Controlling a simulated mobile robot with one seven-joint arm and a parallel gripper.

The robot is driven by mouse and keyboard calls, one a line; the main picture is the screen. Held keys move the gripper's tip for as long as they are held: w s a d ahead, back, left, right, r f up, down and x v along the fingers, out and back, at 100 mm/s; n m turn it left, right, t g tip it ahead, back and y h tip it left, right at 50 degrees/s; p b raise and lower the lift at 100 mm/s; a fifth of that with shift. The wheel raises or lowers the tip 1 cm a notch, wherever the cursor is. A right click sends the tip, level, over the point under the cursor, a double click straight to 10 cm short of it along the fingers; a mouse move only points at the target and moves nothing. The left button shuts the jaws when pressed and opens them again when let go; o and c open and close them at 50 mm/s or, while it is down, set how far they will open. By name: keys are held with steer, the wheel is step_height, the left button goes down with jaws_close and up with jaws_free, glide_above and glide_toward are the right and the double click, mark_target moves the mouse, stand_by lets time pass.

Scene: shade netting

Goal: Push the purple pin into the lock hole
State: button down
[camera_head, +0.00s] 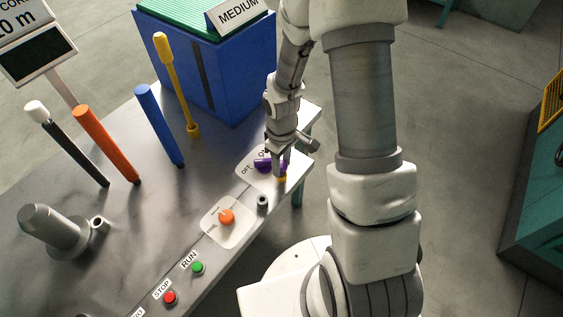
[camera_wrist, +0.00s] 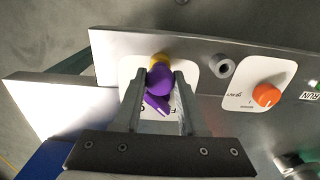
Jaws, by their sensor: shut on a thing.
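The purple pin (camera_wrist: 160,79) is between the two fingertips of my gripper (camera_wrist: 164,80) in the wrist view, and my gripper is shut on it. A second purple piece (camera_wrist: 157,103) shows just below it, over the white OFF/ON plate (camera_wrist: 190,75); I cannot tell whether they are one part. A yellow piece (camera_wrist: 158,58) lies right beyond the pin. In the head view the purple part (camera_head: 264,165) shows beside my gripper (camera_head: 281,172), with the yellow piece (camera_head: 282,178) under the fingertips. No lock hole is clearly visible; the fingers may hide it.
A grey ring-like stub (camera_head: 263,203) and an orange knob (camera_head: 227,216) stand along the panel edge. Green (camera_head: 198,267) and red (camera_head: 170,297) buttons are nearer. A blue box (camera_head: 215,65) and upright yellow, blue, orange and black rods stand behind and left.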

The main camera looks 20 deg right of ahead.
steer(key=shift+f, duration=0.3)
steer(key=shift+c, duration=1.9)
jaws_free()
step_height(320, 180, up, 17)
steer(key=p, duration=0.3)
steer(key=shift+r, duration=0.2)
